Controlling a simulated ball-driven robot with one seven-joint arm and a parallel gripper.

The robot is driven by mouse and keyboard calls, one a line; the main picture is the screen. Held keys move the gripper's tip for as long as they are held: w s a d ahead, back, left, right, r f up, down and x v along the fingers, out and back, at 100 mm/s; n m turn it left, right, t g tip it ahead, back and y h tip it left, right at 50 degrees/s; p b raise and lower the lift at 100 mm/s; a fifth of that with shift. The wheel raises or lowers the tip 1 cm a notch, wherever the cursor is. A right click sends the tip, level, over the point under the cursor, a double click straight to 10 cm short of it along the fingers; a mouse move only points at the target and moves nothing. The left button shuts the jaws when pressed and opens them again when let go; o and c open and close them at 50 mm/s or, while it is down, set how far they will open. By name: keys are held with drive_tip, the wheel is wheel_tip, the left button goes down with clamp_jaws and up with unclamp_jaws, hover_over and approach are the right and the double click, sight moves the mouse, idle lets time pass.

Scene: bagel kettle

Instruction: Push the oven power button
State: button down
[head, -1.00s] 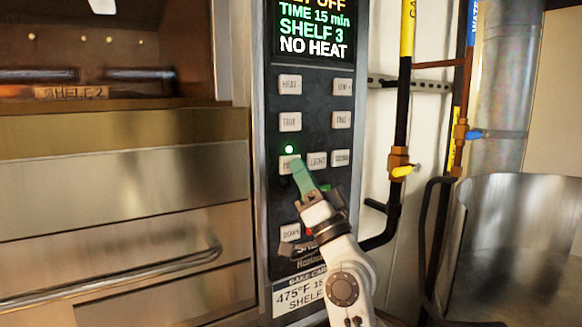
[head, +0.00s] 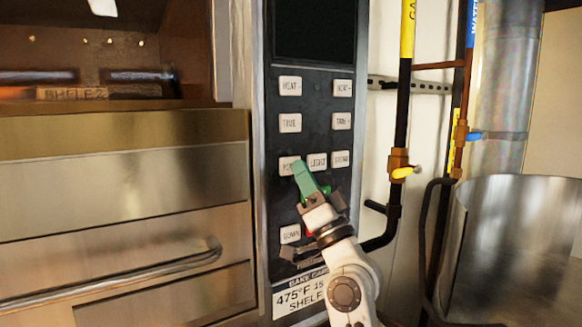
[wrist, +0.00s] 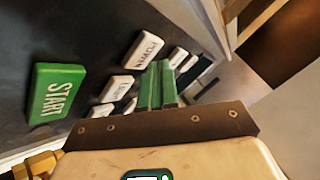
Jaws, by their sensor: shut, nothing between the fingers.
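The oven control panel (head: 321,101) is a dark upright strip with white labelled buttons and a screen (head: 314,30) at its top, which is now black. The power button (head: 286,165) is a white button in the left column, its label partly covered by my fingertips. My gripper (head: 300,168) has green fingers, shut and empty, with the tips at the right part of this button. I cannot tell whether they press it or just touch it.
A LIGHT button (head: 317,160) sits just right of my fingertips. A green START button (wrist: 57,93) shows in the wrist view. The oven drawers and handle (head: 120,278) are at left. Pipes with a yellow valve (head: 402,172) and a steel kettle (head: 515,250) stand at right.

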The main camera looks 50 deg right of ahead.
drive_tip(key=shift+s, duration=0.15)
drive_tip(key=s+a, duration=0.1)
drive_tip(key=s, duration=0.4)
drive_tip(key=shift+s+a+p, duration=0.3)
drive_tip(key=shift+s+a, duration=0.1)
idle(1.9)
